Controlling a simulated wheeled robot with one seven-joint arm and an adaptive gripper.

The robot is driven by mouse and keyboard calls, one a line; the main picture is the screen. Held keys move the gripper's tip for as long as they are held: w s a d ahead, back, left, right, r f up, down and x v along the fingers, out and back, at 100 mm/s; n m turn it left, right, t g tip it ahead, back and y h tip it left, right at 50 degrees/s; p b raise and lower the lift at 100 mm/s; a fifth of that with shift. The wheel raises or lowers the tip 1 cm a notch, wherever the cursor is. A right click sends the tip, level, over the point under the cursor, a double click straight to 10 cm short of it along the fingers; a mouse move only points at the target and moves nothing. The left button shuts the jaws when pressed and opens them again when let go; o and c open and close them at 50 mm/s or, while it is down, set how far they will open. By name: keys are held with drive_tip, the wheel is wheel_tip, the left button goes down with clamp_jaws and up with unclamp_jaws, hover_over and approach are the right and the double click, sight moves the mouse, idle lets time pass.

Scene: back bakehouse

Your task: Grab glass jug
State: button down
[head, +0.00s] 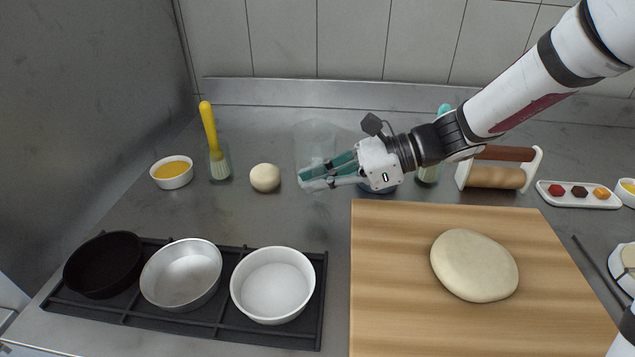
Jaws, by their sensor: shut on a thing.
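The glass jug (316,139) is clear and faint against the grey counter and back wall, in the middle of the head view. It appears upright; its outline is hard to make out. My gripper (306,179) reaches in from the right with its fingers at the jug's lower part. It is shut on the jug. The fingers cover some of the jug, and its handle cannot be told apart. Whether its base touches the counter is unclear.
Left of the jug are a dough ball (265,178), a glass with a yellow brush (218,163) and a ramekin (172,174). In front stand three round tins on a black rack (228,327). A wooden board (395,275) with dough (474,265) lies front right.

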wheel_tip(320, 180, up, 2)
drive_tip(key=shift+r+p, duration=0.25)
drive_tip(key=shift+p, duration=0.15)
drive_tip(key=shift+s+d+r+p, duration=0.2)
drive_tip(key=shift+s+d+p, duration=0.25)
drive_tip(key=shift+s+d, duration=1.35)
drive_tip(key=shift+s+d+r+p, duration=0.2)
drive_tip(key=shift+s+d+p, duration=0.4)
drive_tip(key=shift+s, duration=2.25)
drive_tip(key=shift+s+d+r+p, duration=0.25)
drive_tip(key=shift+s+d, duration=1.2)
drive_tip(key=shift+s, duration=0.85)
drive_tip(key=shift+s, duration=0.15)
